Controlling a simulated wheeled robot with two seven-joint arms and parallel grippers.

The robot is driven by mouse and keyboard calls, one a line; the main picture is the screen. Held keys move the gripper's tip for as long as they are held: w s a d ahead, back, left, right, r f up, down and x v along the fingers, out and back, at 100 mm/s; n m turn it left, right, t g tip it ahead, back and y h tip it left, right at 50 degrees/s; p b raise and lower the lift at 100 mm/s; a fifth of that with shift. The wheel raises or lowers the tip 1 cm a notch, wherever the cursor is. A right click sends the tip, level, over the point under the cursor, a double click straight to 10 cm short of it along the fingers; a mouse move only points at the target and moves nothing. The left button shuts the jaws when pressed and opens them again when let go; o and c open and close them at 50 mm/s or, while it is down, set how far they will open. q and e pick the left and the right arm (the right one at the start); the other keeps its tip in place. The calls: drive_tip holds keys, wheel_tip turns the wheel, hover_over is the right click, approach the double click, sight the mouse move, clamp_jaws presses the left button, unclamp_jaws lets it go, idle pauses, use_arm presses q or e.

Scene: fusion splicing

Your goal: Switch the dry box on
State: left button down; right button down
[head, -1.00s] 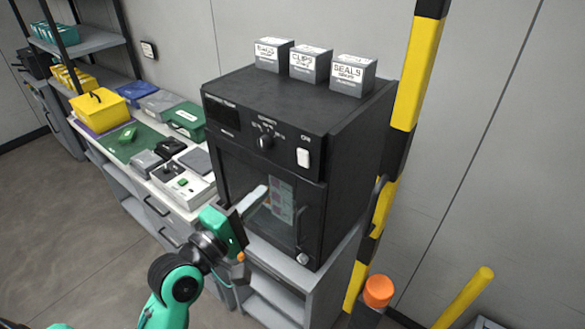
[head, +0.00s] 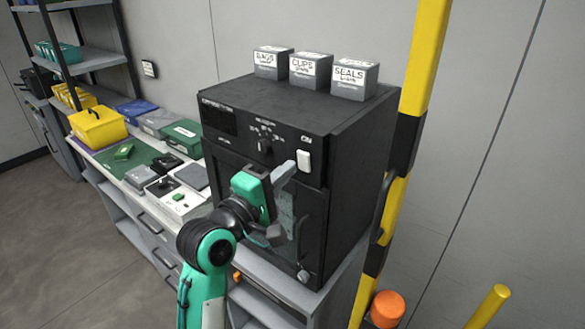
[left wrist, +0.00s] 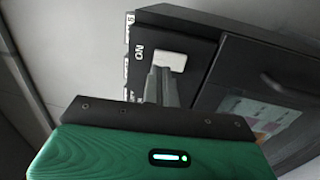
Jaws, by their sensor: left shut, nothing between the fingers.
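The black dry box (head: 353,185) stands on a grey cabinet, its front facing me. Its white rocker switch (head: 304,161) sits at the upper right of the front panel under the word ON; it also shows in the left wrist view (left wrist: 170,61). A round knob (head: 265,146) is left of it. My left gripper (head: 285,170) is shut and empty, its fingertips just below and left of the switch. In the left wrist view the shut fingertips (left wrist: 160,76) overlap the switch's lower edge; I cannot tell whether they touch it. The right gripper is not in view.
Labelled boxes (head: 312,70) stand on top of the dry box. A yellow-black post (head: 407,140) rises close on its right, with an orange cap (head: 387,308) below. A workbench with a green mat (head: 118,158) and cases lies to the left.

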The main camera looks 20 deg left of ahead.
sight(302, 155)
use_arm(q)
drive_tip(key=shift+p+x, duration=0.3)
drive_tip(key=shift+x, duration=1)
drive_tip(key=shift+r, duration=0.1)
drive_tip(key=shift+w+d+r+p, duration=0.1)
drive_tip(key=shift+w+r+p, duration=0.1)
drive_tip(key=shift+p, duration=0.3)
drive_tip(key=shift+s+f, duration=0.1)
drive_tip(key=shift+f, duration=0.05)
